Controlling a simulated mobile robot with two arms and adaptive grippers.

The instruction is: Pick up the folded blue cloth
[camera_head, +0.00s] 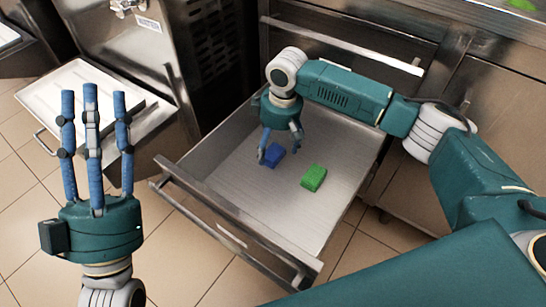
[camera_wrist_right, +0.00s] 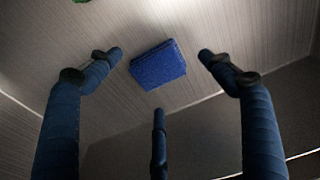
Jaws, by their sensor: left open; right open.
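The folded blue cloth (camera_head: 274,155) lies in the open metal drawer (camera_head: 232,160), left of a green folded cloth (camera_head: 313,177). In the right wrist view the blue cloth (camera_wrist_right: 158,64) is a small block on the drawer floor, beyond my open fingers. My right gripper (camera_head: 281,150) is open and points down into the drawer at the blue cloth. The fingers partly overlap the cloth in the head view; whether they touch it I cannot tell. My left gripper (camera_head: 93,100) is open and empty, fingers up, outside the drawer at the left.
The drawer's front panel and handle (camera_head: 225,225) stick out over the tiled floor (camera_head: 190,262). A freezer machine (camera_head: 140,60) with a metal tray (camera_head: 75,100) stands at the left. Another drawer front (camera_head: 340,45) is above the open drawer.

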